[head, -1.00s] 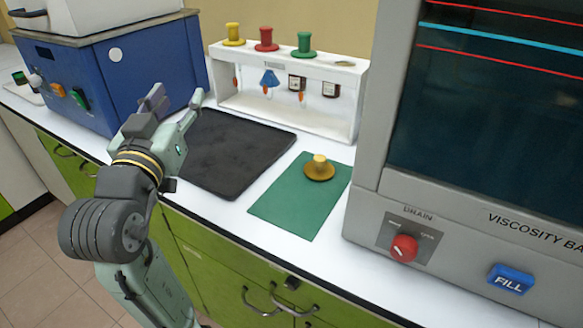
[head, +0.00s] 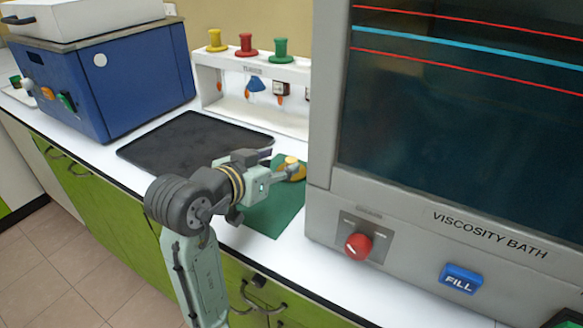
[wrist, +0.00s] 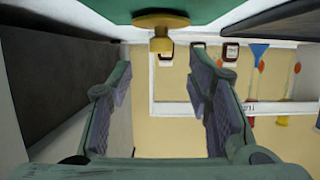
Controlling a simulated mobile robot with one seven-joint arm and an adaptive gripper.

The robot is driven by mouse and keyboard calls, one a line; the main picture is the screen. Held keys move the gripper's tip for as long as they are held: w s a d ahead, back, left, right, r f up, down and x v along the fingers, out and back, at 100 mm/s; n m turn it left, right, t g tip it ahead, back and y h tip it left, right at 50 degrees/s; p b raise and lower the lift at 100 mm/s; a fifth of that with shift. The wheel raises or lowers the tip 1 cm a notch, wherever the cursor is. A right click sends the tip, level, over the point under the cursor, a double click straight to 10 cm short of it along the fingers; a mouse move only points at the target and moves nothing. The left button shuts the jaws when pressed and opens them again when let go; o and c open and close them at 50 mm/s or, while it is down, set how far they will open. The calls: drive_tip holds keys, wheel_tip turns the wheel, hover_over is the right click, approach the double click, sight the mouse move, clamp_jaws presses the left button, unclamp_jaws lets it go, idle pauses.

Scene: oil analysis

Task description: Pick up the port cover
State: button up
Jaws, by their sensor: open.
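The port cover (head: 292,168), a brass-yellow disc with a short knob, sits on the green mat (head: 272,215). In the head view my gripper partly hides it. My gripper (head: 281,163) is open and empty, close to the cover and low over the mat. In the wrist view the picture is upside down; the port cover (wrist: 160,22) shows at the top, its knob pointing down the picture. It lies ahead of and roughly centred between the open fingers of my gripper (wrist: 160,68). I see no contact with it.
The grey viscosity bath (head: 330,120) stands close on the right. A white rack (head: 208,85) with yellow, red and green spools is behind the mat. A bare black tray (head: 175,145) lies to the left, with a blue box (head: 140,80) beyond it.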

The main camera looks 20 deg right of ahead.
sight(290, 160)
drive_tip(key=p+x, duration=0.1)
drive_tip(key=x, duration=0.4)
drive_tip(key=shift+f, duration=0.25)
clamp_jaws()
idle(0.4)
